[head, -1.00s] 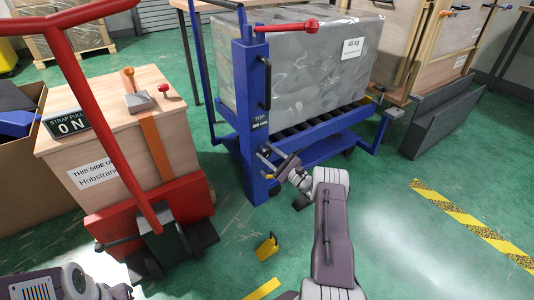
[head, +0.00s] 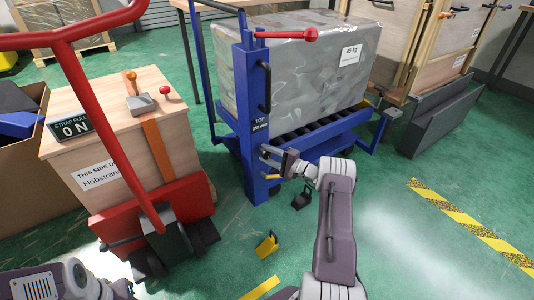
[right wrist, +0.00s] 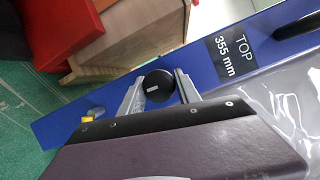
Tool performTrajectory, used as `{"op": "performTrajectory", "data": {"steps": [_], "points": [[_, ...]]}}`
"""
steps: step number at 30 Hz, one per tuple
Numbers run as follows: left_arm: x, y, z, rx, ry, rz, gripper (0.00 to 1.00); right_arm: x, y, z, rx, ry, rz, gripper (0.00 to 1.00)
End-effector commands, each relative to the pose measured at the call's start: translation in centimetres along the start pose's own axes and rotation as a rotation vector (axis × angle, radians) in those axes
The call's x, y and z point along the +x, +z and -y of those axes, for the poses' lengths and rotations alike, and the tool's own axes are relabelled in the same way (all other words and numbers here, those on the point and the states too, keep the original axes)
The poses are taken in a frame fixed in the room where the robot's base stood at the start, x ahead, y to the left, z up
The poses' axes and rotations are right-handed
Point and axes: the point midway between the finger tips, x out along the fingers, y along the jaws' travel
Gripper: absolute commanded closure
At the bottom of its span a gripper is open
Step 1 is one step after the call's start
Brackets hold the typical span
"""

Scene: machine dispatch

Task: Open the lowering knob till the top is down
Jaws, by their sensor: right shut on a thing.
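The blue lift cart (head: 254,80) stands in the middle of the head view, with a roller top (head: 308,133) carrying a large wrapped grey block (head: 300,65). A black round knob (right wrist: 157,86) sits on the cart's blue post in the right wrist view. My right gripper (right wrist: 158,92) has its two fingers on either side of the knob, shut on it. In the head view my right gripper (head: 268,160) is at the post's lower front and hides the knob. The post label (right wrist: 228,55) reads "TOP 355 mm". My left gripper's fingers do not show.
A red hand truck (head: 130,130) with a strapped wooden box (head: 110,145) stands at left. A yellow wedge-like piece (head: 267,245) lies on the green floor. Wooden crates (head: 430,45) stand behind at right. The floor at front right is clear.

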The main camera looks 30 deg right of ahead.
Motion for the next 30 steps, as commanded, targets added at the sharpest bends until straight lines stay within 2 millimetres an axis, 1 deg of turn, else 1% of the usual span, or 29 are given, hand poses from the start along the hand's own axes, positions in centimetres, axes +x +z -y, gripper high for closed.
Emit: {"op": "performTrajectory", "data": {"steps": [9,21,22,23,24,30], "points": [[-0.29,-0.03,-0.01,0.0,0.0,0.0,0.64,-0.02,0.03,-0.18,-0.052,0.025,-0.006,1.0],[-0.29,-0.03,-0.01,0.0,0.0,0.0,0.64,-0.02,0.01,-0.2,-0.056,0.027,-0.007,1.0],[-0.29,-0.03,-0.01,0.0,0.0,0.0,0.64,-0.02,0.01,-0.2,-0.056,0.026,-0.007,0.52],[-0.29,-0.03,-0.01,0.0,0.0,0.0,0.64,-0.02,0.01,-0.19,-0.056,0.026,-0.007,0.44],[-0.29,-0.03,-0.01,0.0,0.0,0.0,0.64,-0.02,0.0,-0.17,-0.056,0.026,-0.007,0.39],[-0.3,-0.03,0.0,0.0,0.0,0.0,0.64,0.0,0.0,-0.08,-0.056,0.024,-0.007,0.39]]}}
